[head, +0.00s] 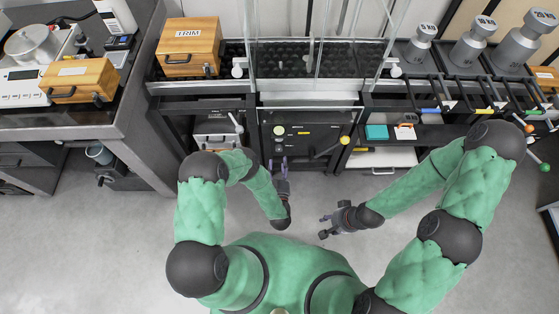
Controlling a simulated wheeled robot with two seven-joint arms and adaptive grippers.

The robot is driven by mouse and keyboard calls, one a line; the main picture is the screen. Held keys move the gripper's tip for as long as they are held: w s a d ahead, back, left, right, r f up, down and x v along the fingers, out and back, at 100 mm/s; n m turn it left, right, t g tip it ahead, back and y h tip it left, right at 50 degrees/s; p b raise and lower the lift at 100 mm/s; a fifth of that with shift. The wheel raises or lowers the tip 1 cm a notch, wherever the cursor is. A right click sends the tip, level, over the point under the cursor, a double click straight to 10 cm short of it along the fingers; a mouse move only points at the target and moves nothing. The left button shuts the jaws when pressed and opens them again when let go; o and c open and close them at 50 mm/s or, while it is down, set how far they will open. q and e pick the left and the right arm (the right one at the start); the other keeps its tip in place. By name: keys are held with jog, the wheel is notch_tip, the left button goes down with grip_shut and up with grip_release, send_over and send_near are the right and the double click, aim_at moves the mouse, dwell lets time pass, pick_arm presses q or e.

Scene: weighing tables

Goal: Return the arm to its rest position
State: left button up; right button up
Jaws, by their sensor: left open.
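My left gripper (277,164) is in front of the dark cabinet under the glass-screened bench, with its fingers pointing away from me. It is open and nothing shows between its fingers. My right gripper (324,227) is over the grey floor, lower in the view and to the right, with its fingers pointing left. Its two fingertips are apart and nothing shows between them. Both of my arms are bent at the elbow, with the forearms turned in toward the middle. Neither gripper touches anything that I can see.
A wooden box marked TRIM (188,46) stands on the bench at the left of the glass screens. Another wooden box (80,80) is on the left counter beside a scale (22,88). Metal weights (471,43) stand at the right. A yellow-handled lever (328,148) juts from the cabinet. Open floor (100,240) lies left.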

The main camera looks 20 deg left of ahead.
dwell(0.5)
pick_arm(q)
jog(key=s+d+r+g+h+p, duration=0.2)
jog(key=s+r+g+h+p, duration=0.1)
jog(key=s+r+g, duration=0.4)
jog(key=s+d+r+g+h+p, duration=0.2)
jog(key=s+r+g+h+p, duration=0.2)
jog(key=s+g, duration=0.6)
jog(key=s+r+h, duration=0.2)
jog(key=s+r, duration=0.1)
jog(key=shift+s+r+n, duration=0.2)
jog(key=shift+r+n, duration=0.1)
jog(key=shift+r, duration=0.05)
jog(key=shift+d, duration=0.1)
